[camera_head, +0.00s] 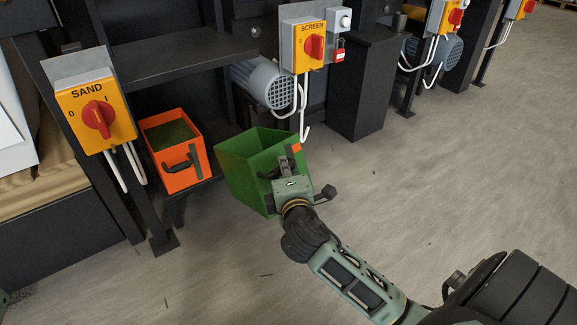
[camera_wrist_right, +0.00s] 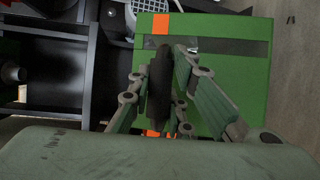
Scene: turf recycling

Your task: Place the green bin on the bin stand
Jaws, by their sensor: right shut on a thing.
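The green bin (camera_head: 238,160) hangs tilted from my right gripper (camera_head: 285,176) in the head view, with its open top facing up. The gripper is shut on the bin's dark handle (camera_wrist_right: 160,85), which shows between the fingers in the right wrist view. The bin's green front face (camera_wrist_right: 235,75) also shows there, with an orange patch. A low black stand (camera_head: 190,190) holds an orange bin (camera_head: 182,165) just left of the green bin. Whether this is the bin stand, I cannot tell. My left gripper is not in view.
A yellow SAND switch box (camera_head: 95,110) stands left of the orange bin. A SCREEN switch box (camera_head: 303,45), a grey motor (camera_head: 263,82) and a black cabinet (camera_head: 365,85) stand behind the green bin. The concrete floor (camera_head: 450,160) at right is clear.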

